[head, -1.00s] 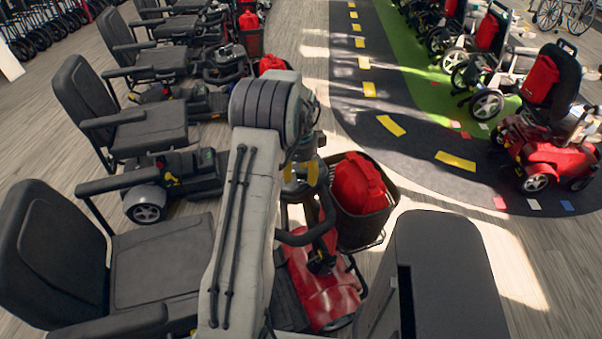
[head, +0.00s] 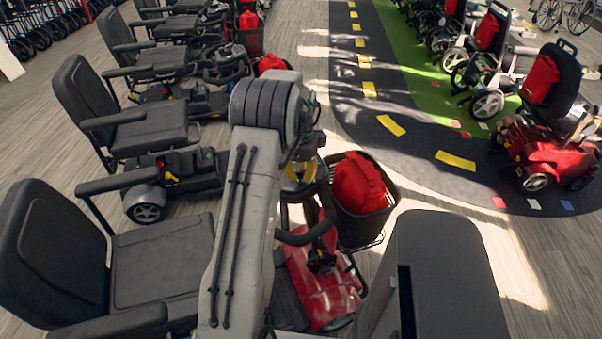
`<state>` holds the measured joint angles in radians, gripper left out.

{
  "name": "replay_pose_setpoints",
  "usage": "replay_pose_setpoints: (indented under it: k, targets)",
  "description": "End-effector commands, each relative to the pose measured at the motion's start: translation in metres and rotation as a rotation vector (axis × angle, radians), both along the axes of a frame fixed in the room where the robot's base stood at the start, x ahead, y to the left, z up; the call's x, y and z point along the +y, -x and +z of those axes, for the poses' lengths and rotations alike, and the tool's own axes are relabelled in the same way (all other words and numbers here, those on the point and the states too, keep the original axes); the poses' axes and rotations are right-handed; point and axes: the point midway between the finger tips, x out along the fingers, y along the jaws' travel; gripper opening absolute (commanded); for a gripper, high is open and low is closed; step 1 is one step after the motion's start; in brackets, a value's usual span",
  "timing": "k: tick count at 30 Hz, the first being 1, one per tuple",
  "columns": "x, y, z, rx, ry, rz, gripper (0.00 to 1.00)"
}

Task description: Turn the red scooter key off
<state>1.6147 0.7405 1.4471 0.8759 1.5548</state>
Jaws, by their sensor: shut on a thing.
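The red scooter (head: 322,288) stands in front of me, its red floor showing beside my arm. Its dark steering loop (head: 298,238) and front basket (head: 372,222) show, with a red bag (head: 358,184) in the basket. My gripper (head: 301,172), with yellow parts, is at the top of the steering column, partly covered by my own arm. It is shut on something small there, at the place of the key. The key itself and the fingertips' contact are hidden, so I cannot see which way the key points.
A black seat (head: 160,262) with armrests is close on the left. More scooters (head: 175,180) stand in a row behind it. A red scooter (head: 548,150) and wheelchairs stand at right. The dark track (head: 400,150) with yellow dashes between the rows is clear.

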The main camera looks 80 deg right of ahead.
Motion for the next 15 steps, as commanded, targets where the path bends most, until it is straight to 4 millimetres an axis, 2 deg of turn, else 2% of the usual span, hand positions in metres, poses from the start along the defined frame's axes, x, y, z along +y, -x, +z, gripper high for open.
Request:
replay_pose_setpoints:
  k: [5, 15]
  targets:
    - [0.0002, 0.0004, 0.0, 0.004, -0.01, 0.059, 0.0]
    - [-0.0003, 0.0018, -0.0007, 0.017, -0.048, 0.348, 0.0]
